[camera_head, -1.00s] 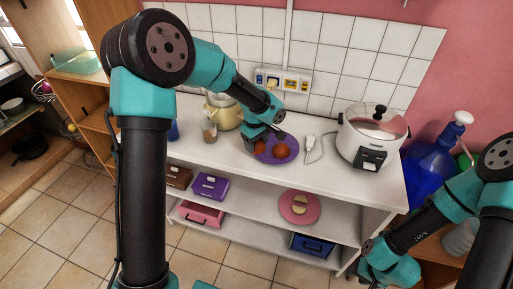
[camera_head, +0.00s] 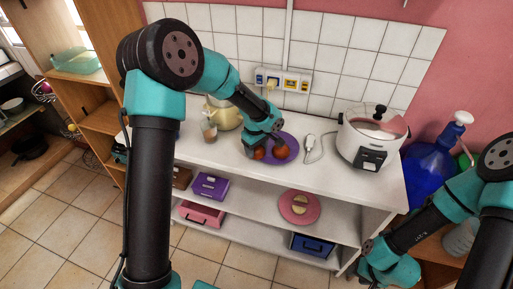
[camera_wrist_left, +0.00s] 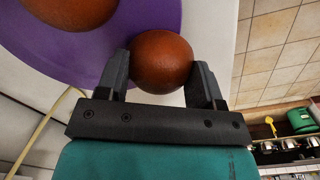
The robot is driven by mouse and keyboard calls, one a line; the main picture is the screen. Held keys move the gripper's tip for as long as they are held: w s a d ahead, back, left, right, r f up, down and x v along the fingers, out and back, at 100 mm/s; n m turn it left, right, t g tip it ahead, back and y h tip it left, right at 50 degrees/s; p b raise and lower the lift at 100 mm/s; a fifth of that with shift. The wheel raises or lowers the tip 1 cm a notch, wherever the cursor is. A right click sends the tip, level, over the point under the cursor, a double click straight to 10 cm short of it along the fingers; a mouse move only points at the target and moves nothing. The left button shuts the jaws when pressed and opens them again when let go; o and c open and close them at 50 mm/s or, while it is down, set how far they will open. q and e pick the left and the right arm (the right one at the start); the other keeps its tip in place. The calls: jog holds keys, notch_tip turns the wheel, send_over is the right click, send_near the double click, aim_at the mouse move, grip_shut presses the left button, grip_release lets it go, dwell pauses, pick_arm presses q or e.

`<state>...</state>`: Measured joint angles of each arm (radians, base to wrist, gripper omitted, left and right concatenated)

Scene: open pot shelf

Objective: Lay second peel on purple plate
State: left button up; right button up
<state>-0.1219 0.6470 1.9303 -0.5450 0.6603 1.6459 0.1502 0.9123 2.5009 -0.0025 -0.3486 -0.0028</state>
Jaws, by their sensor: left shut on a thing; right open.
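The purple plate (camera_head: 290,144) lies on the white counter. Two round orange-brown peels show at it. One peel (camera_head: 278,153) rests on the plate and also shows in the left wrist view (camera_wrist_left: 70,8). My left gripper (camera_head: 257,150) is shut on the other peel (camera_wrist_left: 161,62), at the plate's left edge in the head view. In the wrist view its two fingers (camera_wrist_left: 160,82) sit on either side of this peel, which overlaps the plate's rim. I cannot tell whether it touches the plate. My right arm is at the lower right; its fingers are out of view.
A white cooker (camera_head: 372,135) stands right of the plate, with a white plug (camera_head: 310,141) and cord between. A jar (camera_head: 209,130) and a yellowish pot (camera_head: 224,114) stand to the left. A pink plate (camera_head: 299,207) lies on the shelf below.

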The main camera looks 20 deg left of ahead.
pick_arm(q)
jog(key=o, duration=1.2)
jog(key=shift+f, duration=0.1)
notch_tip(320, 180, up, 12)
jog(key=shift+s+a+r, duration=0.1)
jog(key=shift+a+r, duration=0.05)
